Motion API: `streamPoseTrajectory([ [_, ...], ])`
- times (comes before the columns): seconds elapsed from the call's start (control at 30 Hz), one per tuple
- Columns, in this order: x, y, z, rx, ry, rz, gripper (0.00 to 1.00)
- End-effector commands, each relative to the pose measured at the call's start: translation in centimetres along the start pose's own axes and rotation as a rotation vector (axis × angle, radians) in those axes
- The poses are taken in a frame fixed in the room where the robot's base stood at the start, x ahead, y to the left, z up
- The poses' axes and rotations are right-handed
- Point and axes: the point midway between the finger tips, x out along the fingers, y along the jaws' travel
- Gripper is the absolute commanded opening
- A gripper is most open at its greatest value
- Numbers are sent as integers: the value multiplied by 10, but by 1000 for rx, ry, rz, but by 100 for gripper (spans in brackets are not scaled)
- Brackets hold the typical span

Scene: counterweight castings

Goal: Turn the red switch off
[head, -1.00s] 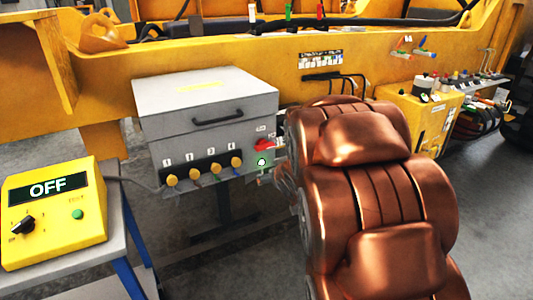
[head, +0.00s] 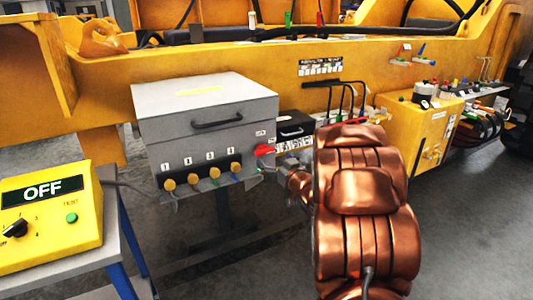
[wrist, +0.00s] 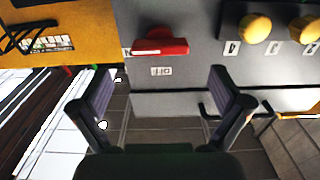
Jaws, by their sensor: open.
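The red switch (head: 264,150) sits at the lower right of the grey box's (head: 200,135) front. In the wrist view, the red switch (wrist: 160,46) is a bar lying across the picture, with a small label beside it. My gripper (wrist: 160,92) is open and empty there, its two dark fingers spread wide. The switch shows beyond the fingertips, between their lines, with a gap and no contact visible. In the head view my copper-coloured arm reaches to just right of the switch, and the fingers are hard to make out.
Several yellow knobs (head: 202,176) line the grey box's front. A black case (head: 296,127) is behind my arm. A yellow unit (head: 45,212) reading OFF stands on a table at left. Yellow machinery (head: 230,62) runs behind. Floor at right is clear.

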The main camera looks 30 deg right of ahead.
Motion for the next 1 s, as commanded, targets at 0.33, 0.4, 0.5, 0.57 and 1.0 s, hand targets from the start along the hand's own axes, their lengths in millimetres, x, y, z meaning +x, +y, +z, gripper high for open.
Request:
streamPoseTrajectory([
  [0.33,43,-1,1,0,-4,-2,100],
  [0.4,47,-1,1,0,-4,-1,100],
  [0.5,51,0,1,0,-3,0,100],
  [0.57,52,0,1,0,-3,1,100],
  [1.0,52,0,1,0,-3,1,80],
])
